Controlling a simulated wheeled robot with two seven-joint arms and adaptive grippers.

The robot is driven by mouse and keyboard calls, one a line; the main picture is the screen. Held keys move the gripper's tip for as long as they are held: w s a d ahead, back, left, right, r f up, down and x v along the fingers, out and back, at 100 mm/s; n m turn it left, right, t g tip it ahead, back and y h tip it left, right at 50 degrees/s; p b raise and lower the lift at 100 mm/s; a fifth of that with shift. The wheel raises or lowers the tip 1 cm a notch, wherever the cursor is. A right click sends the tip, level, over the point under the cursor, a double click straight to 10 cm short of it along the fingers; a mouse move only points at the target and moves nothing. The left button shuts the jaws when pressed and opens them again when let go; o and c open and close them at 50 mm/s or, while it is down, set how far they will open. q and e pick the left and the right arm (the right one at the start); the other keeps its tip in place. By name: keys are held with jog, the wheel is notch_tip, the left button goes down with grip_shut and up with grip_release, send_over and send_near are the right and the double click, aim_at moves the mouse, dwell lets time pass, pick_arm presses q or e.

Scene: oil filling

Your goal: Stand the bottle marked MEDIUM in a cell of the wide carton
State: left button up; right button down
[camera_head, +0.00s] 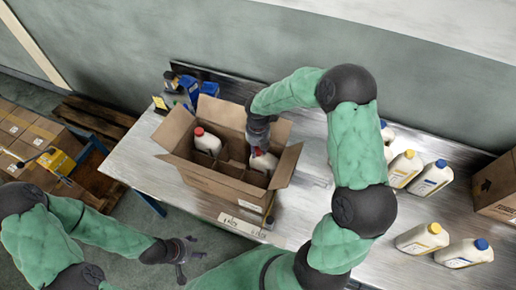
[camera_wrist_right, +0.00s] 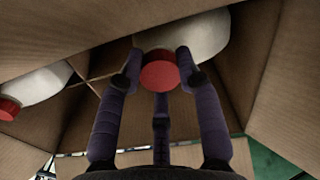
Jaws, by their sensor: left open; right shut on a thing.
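The wide carton (camera_head: 222,188) stands open on the bench with its flaps spread and cardboard dividers inside. A white bottle with a red cap (camera_head: 208,140) stands in a left cell. My right gripper (camera_head: 258,150) is inside the carton's right part, shut on a second white red-capped bottle (camera_head: 263,162). In the right wrist view the fingers (camera_wrist_right: 160,72) close around this bottle's neck, below its red cap (camera_wrist_right: 160,76). The bottle's lower part is hidden by carton walls and its label cannot be read. My left gripper (camera_head: 183,250) is open and empty, in front of the bench.
Bottles with yellow caps (camera_head: 404,168) and blue caps (camera_head: 432,178) stand on the right of the bench. Another carton (camera_head: 497,190) is at the far right edge. A blue device (camera_head: 187,90) is behind the wide carton. Stacked boxes (camera_head: 25,140) are at left.

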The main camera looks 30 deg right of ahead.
jog(key=shift+f, duration=0.35)
jog(key=c, duration=0.9)
grip_release()
jog(key=shift+o, duration=0.7)
jog(key=shift+s+f, duration=0.1)
notch_tip(320, 180, up, 12)
